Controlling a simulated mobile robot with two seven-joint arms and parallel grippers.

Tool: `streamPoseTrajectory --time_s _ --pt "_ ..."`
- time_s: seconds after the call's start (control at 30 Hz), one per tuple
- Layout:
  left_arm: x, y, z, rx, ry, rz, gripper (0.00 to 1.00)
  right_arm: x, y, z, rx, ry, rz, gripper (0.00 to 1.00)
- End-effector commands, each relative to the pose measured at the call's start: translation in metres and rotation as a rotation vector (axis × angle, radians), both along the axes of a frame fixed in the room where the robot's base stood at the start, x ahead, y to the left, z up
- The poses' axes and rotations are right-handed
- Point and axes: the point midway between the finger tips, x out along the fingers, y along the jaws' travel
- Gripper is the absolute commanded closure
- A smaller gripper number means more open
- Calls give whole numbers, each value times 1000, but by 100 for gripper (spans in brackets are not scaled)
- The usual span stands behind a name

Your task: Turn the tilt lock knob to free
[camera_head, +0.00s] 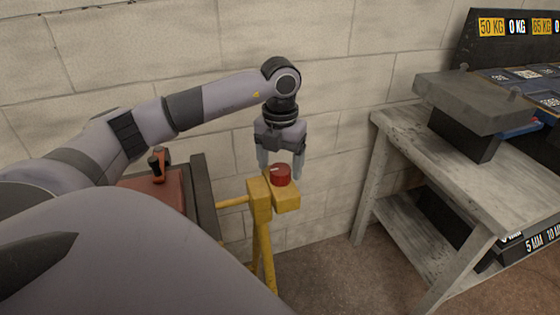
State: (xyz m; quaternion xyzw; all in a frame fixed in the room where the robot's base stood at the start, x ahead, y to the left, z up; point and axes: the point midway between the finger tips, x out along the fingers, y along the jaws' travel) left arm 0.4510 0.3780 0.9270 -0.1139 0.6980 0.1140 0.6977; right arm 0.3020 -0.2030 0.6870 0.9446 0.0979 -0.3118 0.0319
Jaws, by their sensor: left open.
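The red tilt lock knob (281,175) sits on top of a yellow block (286,200) at the end of a yellow frame. A small pale mark shows on its left side. My left gripper (280,172) points straight down over the knob, with its fingers apart. One finger is to the left of the knob and one to the right. I cannot tell whether either finger touches it. My right gripper is not in view.
A grey wooden bench (405,133) with a dark metal block (473,102) on it stands at the right. A block wall (330,50) is behind. Floor (335,265) between frame and bench is clear.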

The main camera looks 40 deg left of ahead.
Motion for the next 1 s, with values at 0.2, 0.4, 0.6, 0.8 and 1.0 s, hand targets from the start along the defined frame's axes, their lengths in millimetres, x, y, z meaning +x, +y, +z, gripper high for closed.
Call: streamPoseTrajectory --time_s 0.2,0.4,0.6,0.8,1.0 --pt "0 0 38 0 -5 0 25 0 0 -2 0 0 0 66" --pt "0 0 57 0 -2 1 25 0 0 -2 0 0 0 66" --pt "0 0 59 0 0 2 25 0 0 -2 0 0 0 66" --pt "0 0 59 0 -1 1 25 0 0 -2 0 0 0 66" --pt "0 0 59 0 -1 1 25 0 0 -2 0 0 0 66"
